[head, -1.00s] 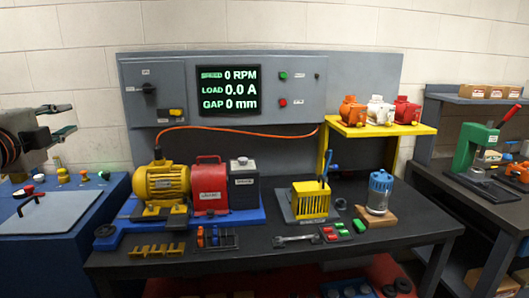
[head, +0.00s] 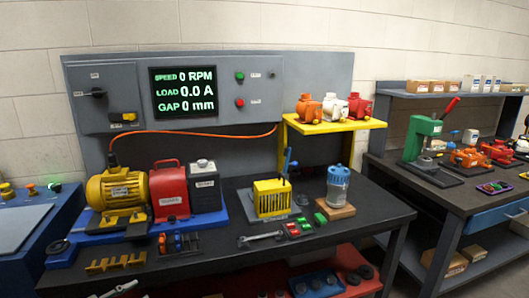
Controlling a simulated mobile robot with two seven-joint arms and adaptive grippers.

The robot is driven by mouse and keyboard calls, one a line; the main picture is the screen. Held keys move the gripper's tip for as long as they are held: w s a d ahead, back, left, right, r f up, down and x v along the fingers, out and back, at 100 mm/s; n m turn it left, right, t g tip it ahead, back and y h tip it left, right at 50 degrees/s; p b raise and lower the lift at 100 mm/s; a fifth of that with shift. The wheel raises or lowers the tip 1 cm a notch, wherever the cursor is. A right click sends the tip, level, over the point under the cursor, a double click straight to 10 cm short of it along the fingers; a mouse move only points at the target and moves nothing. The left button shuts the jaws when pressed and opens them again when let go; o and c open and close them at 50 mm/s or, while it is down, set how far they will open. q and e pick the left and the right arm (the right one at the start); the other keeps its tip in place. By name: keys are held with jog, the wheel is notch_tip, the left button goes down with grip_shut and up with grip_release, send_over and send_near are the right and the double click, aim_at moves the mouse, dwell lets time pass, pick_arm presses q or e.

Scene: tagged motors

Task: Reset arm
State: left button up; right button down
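Neither of my grippers is clearly in view. A motor bench (head: 352,235) fills the middle, with a yellow motor (head: 118,192) on a blue base at its left. A red unit (head: 170,188) and a dark grey unit (head: 204,185) stand right beside the motor. A yellow slotted box (head: 271,199) and a blue-topped clear canister (head: 338,186) on a wooden block stand farther right. A small pale object (head: 120,288) pokes in at the bottom left edge; I cannot tell what it is.
A panel screen (head: 184,92) reads 0 RPM, 0.0 A and 0 mm. A yellow shelf (head: 335,126) holds orange, white and red motors. A second bench (head: 458,197) at right carries a green press (head: 422,137). A wrench (head: 260,238) lies near the front edge.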

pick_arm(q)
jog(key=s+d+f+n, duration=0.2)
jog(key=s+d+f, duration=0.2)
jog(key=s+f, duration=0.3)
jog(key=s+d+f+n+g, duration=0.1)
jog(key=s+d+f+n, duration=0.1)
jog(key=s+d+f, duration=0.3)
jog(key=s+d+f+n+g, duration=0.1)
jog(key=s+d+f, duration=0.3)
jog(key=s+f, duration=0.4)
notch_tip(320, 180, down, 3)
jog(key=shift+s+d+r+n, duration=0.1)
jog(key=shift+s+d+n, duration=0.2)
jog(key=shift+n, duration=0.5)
